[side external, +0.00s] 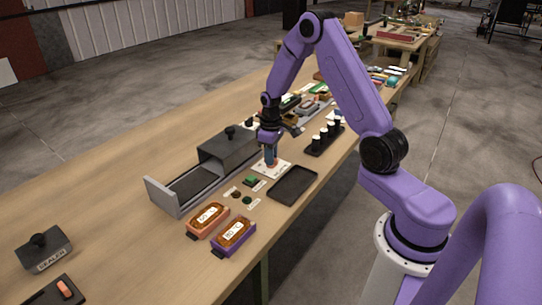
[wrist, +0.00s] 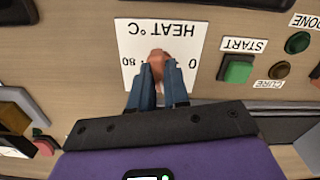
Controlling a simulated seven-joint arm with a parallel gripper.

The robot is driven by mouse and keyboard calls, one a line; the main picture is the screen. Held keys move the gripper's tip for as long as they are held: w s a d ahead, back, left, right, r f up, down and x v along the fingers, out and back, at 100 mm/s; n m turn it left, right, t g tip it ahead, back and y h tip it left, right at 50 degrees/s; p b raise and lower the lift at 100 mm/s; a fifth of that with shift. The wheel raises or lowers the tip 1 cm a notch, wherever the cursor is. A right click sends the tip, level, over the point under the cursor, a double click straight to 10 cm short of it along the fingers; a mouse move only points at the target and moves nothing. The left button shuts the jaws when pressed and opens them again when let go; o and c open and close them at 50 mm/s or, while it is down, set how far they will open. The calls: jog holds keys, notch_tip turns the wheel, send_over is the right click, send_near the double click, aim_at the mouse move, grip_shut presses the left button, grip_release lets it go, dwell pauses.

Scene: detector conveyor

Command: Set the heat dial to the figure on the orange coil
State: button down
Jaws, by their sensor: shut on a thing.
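The heat dial's white plate (side external: 272,172) lies on the bench, under my gripper (side external: 270,160). In the wrist view the plate (wrist: 160,38) reads HEAT °C upside down, with 80 at left and 0 at right. My gripper (wrist: 158,78) is shut on the copper-brown dial knob (wrist: 157,57); the fingers cover part of it, and I cannot tell its exact setting. The orange coil (side external: 207,220) lies at the front of the bench with a white figure label, too small to read surely. A similar purple-cased coil (side external: 233,237) lies beside it.
A green START button (wrist: 237,70), CURE lamp (wrist: 279,70) and DONE lamp (wrist: 297,42) sit beside the dial. A black tray (side external: 293,186), a grey open-ended chamber (side external: 229,149) and a rack (side external: 325,141) stand nearby.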

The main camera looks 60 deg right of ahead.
jog(key=m, duration=0.4)
jog(key=shift+m, duration=2.2)
jog(key=c, duration=1.1)
grip_release()
jog(key=shift+r, duration=0.15)
notch_tip(320, 180, up, 17)
jog(key=shift+r, duration=0.1)
